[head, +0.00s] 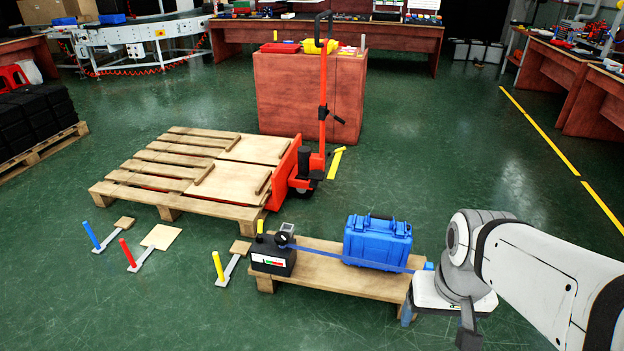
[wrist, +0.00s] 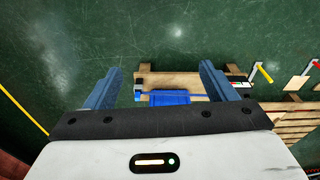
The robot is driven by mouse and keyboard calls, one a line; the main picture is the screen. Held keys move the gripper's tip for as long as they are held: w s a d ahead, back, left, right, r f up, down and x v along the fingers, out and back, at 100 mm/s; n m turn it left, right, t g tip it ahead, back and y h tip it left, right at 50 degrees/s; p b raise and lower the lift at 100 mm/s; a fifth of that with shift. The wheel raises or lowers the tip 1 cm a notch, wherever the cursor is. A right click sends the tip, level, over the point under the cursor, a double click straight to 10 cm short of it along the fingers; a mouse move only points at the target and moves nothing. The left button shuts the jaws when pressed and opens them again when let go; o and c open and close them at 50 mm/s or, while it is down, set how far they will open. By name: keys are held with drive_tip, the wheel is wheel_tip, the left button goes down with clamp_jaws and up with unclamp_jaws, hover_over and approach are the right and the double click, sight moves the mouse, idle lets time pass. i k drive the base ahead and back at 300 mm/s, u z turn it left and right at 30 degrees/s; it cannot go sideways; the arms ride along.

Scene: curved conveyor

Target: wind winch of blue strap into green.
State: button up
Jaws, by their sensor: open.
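A blue case (head: 378,240) stands on a low wooden pallet (head: 335,290). A blue strap (head: 325,253) runs along the pallet past the case to a small blue piece at the right end. At the left end sits the black winch box (head: 273,256), with a grey round part on top and a small panel showing white, red and green. The panel's reading is too small to tell. My gripper (head: 437,328) is open and empty, above and right of the pallet's right end. In the wrist view my gripper (wrist: 160,73) has the pallet and blue case (wrist: 170,97) beyond its fingers; the winch is partly hidden.
Blue, red and yellow-handled floor levers (head: 219,268) stand left of the winch. A larger pallet with a red pallet jack (head: 322,110) is behind, before a red-brown cabinet (head: 310,95). Open green floor lies at the right, with a yellow line (head: 545,135).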

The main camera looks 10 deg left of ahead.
sight(282, 239)
drive_tip(key=u, duration=0.35)
drive_tip(key=i, duration=1.15)
drive_tip(key=u, duration=0.7)
